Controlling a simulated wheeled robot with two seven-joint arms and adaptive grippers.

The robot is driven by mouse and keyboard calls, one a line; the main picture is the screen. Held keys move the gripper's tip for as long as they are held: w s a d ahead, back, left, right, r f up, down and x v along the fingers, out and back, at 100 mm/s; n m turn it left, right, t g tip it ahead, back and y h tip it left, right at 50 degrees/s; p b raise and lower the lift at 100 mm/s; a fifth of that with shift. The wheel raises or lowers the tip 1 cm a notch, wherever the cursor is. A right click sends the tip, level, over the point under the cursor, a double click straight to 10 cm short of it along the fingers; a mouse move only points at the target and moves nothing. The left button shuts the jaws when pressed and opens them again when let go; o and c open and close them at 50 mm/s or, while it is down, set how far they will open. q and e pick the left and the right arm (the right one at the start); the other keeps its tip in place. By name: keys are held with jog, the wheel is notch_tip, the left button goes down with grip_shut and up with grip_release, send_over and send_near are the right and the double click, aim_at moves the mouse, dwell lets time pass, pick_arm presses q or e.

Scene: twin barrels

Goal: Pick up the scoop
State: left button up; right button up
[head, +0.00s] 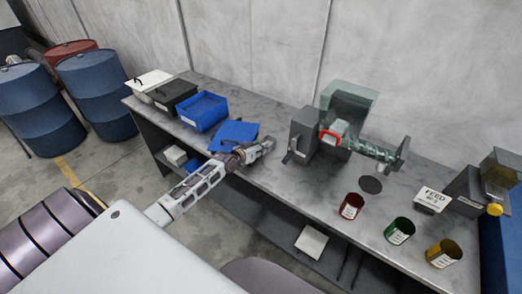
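No scoop can be made out for certain. A small red curved handle (330,136) shows at the grey machine (305,130), but I cannot tell what it belongs to. My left arm reaches in from the lower left, and my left gripper (264,147) is over the workbench (290,178), in front of a flat blue piece (234,133) and left of the machine. Its fingers are too small to show whether they are open or shut. I see nothing held in it. My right gripper is out of view.
A blue bin (203,111), a black box (171,95) and a white-lidded box (149,82) stand at the bench's left. Red (351,206), green (399,230) and yellow (443,253) cups line the right front. Barrels (101,88) stand far left.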

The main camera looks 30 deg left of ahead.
pick_arm(q)
jog(key=shift+c, duration=0.4)
grip_shut()
jog(key=shift+r, duration=0.1)
jog(key=shift+r, duration=4.95)
